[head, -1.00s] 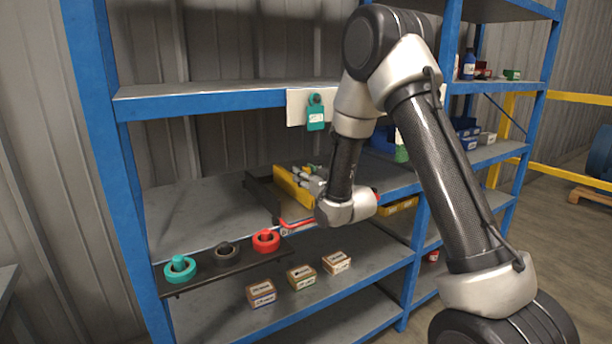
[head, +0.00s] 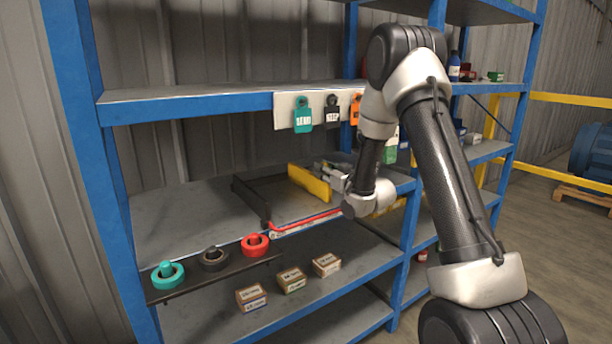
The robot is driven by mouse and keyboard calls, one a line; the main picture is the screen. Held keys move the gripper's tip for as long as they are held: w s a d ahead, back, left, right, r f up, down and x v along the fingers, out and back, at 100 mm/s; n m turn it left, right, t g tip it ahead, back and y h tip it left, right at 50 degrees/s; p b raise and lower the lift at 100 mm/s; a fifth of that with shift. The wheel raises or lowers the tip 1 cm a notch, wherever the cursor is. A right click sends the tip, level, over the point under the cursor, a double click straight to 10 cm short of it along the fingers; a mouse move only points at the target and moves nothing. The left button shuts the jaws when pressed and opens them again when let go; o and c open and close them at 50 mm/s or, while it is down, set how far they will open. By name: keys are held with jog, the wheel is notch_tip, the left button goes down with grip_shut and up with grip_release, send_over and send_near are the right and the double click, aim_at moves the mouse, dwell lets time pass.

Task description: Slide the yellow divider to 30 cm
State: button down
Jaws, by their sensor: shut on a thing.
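My wrist hides the right end of the strip and part of the track.
A dark ledge (head: 212,276) at the front left holds teal, dark and red ring pieces. Small boxes (head: 291,280) sit on the shelf below. Coloured tags (head: 303,115) hang above from the upper shelf edge. A blue upright (head: 408,235) stands at right.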

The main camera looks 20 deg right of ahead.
jog(key=w+d, duration=0.2)
jog(key=d, duration=0.6)
jog(key=shift+w, duration=0.3)
jog(key=c, duration=1.4)
grip_release()
jog(key=shift+o, duration=0.2)
jog(key=v, duration=1.2)
jog(key=shift+r, duration=0.1)
